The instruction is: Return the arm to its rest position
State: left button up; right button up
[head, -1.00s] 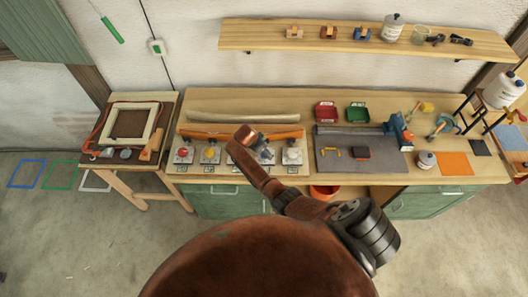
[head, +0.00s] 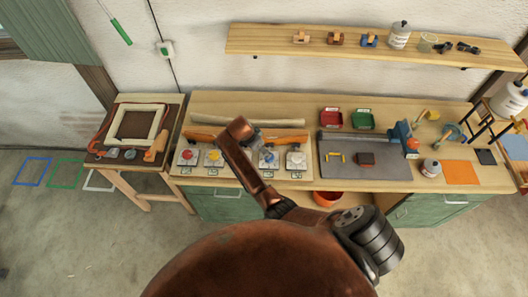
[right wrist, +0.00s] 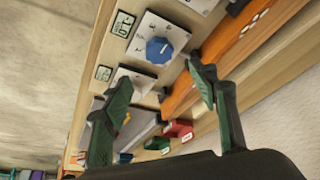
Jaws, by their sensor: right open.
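My right arm (head: 244,165), rusty brown, reaches up over the front of the workbench in the head view. Its gripper cannot be made out there. In the right wrist view my right gripper (right wrist: 156,84) is open, its two green-padded fingers wide apart with nothing between them. My left gripper is not in view.
The workbench (head: 300,104) carries a pale lath (head: 247,119), knob panels, a red bin (head: 331,118), a green bin (head: 362,119) and a grey mat (head: 340,172). A side table with a frame (head: 131,107) stands left. A shelf (head: 290,49) hangs above.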

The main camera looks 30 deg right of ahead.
jog(key=shift+a+r, duration=0.15)
jog(key=shift+r, duration=0.15)
jog(key=shift+s, duration=0.1)
jog(key=s+d+f+n+t+y, duration=0.15)
jog(key=s+n, duration=0.25)
jog(key=s, duration=0.4)
jog(key=s+d+f+n, duration=0.2)
jog(key=s+f+n, duration=0.1)
jog(key=s, duration=0.5)
jog(key=s+a+r+n+t+y, duration=0.1)
jog(key=s+a+r+n, duration=0.1)
jog(key=s+n, duration=0.45)
jog(key=s+a+r+n+t+y, duration=0.1)
jog(key=s+r+n, duration=0.15)
jog(key=s, duration=0.75)
notch_tip(320, 180, down, 42)
jog(key=s+a+g+b, duration=0.1)
jog(key=a+g+b, duration=0.1)
jog(key=b, duration=1)
jog(key=s+f+b, duration=0.5)
jog(key=s+f, duration=0.5)
jog(key=f, duration=0.4)
jog(key=s+f+n+g+b, duration=0.1)
jog(key=s+f+b, duration=0.4)
jog(key=s+f, duration=0.5)
notch_tip(320, 180, down, 4)
jog(key=shift+s+d+r+y, duration=0.1)
jog(key=shift+s+d+y, duration=0.1)
jog(key=shift+y, duration=0.15)
